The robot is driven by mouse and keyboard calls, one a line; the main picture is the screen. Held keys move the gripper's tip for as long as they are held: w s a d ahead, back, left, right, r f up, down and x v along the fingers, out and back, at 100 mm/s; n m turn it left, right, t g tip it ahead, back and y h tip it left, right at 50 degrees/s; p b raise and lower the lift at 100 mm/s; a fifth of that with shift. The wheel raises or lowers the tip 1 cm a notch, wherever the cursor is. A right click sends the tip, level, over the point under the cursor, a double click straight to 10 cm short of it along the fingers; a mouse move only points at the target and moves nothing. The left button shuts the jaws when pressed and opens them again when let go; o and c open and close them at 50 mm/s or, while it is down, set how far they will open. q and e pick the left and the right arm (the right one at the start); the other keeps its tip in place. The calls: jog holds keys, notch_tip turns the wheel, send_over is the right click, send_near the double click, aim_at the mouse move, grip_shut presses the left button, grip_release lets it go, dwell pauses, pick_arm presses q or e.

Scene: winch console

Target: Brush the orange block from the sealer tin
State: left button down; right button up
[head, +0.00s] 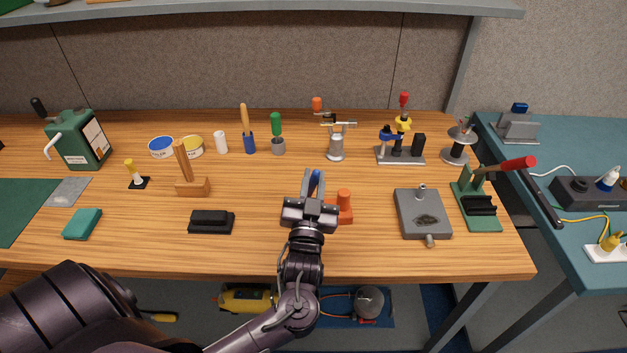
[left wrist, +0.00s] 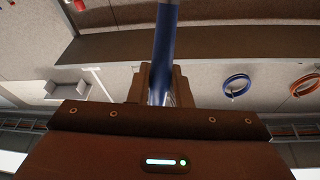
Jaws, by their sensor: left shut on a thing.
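My left gripper (head: 311,200) is shut on a slim blue-handled tool, probably a brush (head: 316,183), above the front middle of the bench. In the left wrist view the blue handle (left wrist: 165,45) stands between the fingers; its working end cannot be made out. An orange block (head: 344,208) with a raised knob stands just right of the gripper, partly hidden by it. Two open tins stand at the back left, one with blue (head: 162,148) and one with yellow (head: 193,148); I cannot read which is the sealer tin. My right gripper is not in view.
A wooden block with an upright handle (head: 192,187), a black block (head: 211,222) and a teal block (head: 82,224) lie to the left. A grey metal box (head: 423,214) and a green stand (head: 477,210) are to the right. Tools line the back. Bare wood lies left of the gripper.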

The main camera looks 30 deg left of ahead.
pick_arm(q)
jog(key=shift+f, duration=0.35)
jog(key=shift+s, duration=0.15)
